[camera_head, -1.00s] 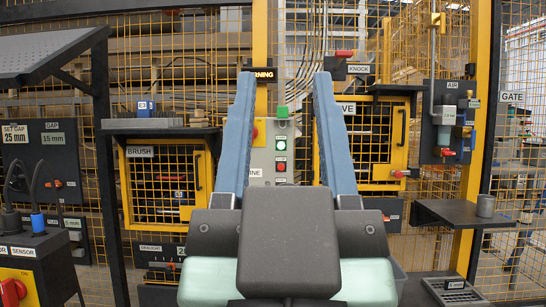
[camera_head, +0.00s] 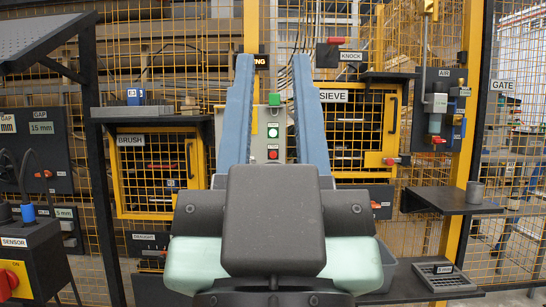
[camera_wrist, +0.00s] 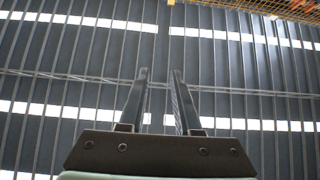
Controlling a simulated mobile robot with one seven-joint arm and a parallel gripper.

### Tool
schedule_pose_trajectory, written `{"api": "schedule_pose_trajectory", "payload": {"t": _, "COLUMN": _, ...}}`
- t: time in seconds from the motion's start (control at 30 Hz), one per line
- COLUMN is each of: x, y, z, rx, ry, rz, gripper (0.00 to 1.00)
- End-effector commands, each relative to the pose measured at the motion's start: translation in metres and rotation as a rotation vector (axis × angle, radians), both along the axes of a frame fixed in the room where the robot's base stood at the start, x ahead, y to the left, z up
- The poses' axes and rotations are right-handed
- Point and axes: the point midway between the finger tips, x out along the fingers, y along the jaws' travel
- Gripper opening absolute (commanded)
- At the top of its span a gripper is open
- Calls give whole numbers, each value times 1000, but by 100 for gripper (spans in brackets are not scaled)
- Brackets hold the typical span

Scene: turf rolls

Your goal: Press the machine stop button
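The control panel (camera_head: 263,166) stands straight ahead in the head view, seen between my gripper's fingers. It carries a lit green button (camera_head: 273,132) with a red button (camera_head: 273,154) below it. The panel's label and lower part are hidden behind my gripper. My gripper (camera_head: 273,60) points upward in front of the panel, with two long blue-grey fingers apart and nothing between them. In the wrist view my gripper (camera_wrist: 160,73) is also empty, with only the ceiling behind it. Contact with the panel is not seen.
A BRUSH door (camera_head: 153,178) is left of the panel and a SIEVE door (camera_head: 360,133) right. A black shelf (camera_head: 440,201) holds a grey cup (camera_head: 474,192) at right. Mesh fencing closes the back.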

Motion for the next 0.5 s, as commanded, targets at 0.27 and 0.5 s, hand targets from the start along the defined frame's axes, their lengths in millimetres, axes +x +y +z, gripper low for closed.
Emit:
{"api": "schedule_pose_trajectory", "payload": {"t": 0.27, "x": 0, "y": 0, "z": 0, "rx": 0, "ry": 0, "rz": 0, "gripper": 0}}
{"api": "schedule_pose_trajectory", "payload": {"t": 0.5, "x": 0, "y": 0, "z": 0, "rx": 0, "ry": 0, "rz": 0, "gripper": 0}}
